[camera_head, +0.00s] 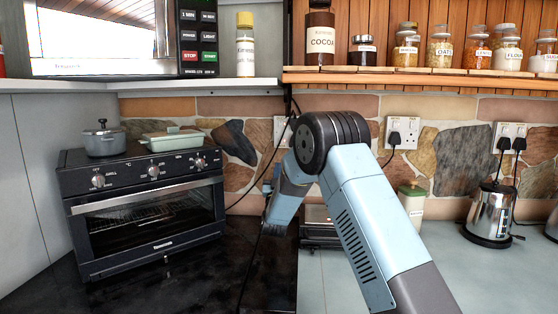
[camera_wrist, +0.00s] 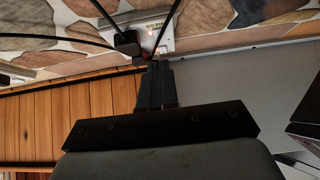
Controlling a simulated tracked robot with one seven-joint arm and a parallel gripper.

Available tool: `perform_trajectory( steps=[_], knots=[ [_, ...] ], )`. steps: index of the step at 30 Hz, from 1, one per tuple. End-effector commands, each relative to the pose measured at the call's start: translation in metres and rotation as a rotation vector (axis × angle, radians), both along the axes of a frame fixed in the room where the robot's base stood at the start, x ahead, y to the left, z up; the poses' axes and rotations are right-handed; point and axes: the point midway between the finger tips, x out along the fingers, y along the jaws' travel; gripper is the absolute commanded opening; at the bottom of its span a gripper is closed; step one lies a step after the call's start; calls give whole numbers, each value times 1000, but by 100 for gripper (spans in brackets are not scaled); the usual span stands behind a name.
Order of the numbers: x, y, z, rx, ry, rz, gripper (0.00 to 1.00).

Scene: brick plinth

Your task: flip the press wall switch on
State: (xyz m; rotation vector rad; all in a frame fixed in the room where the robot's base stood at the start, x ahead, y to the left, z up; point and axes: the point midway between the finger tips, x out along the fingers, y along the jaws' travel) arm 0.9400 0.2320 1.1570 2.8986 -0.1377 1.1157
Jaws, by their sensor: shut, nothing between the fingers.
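A white wall switch plate (camera_wrist: 152,30) with a black plug (camera_wrist: 127,43) in it shows at the top of the wrist view. A small red light shows on it. My gripper (camera_wrist: 156,68) is shut and empty, its tips pointing at the plate and overlapping its lower edge in the picture. I cannot tell whether they touch it. In the head view a white plate (camera_head: 280,126) shows partly behind my arm, and my gripper is hidden there. Two more plates, a middle one (camera_head: 403,124) and a right one (camera_head: 511,129), have black plugs.
A black toaster oven (camera_head: 145,215) with a pot (camera_head: 104,143) and a green dish (camera_head: 172,140) on top stands at left. A wooden shelf with jars (camera_head: 439,50) and a microwave (camera_head: 120,40) are above. A kettle (camera_head: 489,215) stands right. Black cables hang near my arm.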

Motion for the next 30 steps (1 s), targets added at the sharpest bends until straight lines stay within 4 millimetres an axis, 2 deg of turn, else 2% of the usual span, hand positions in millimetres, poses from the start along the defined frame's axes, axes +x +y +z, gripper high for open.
perform_trajectory(
  steps=[3,7,20,25,30],
  knots=[
    [-10,1,-14,-1,2,0,0],
    [-17,2,-22,-1,2,-1,0],
    [-19,2,-25,0,1,0,0],
    [-17,-5,-10,3,39,13,0],
    [-16,-23,24,10,160,52,0]
  ],
)
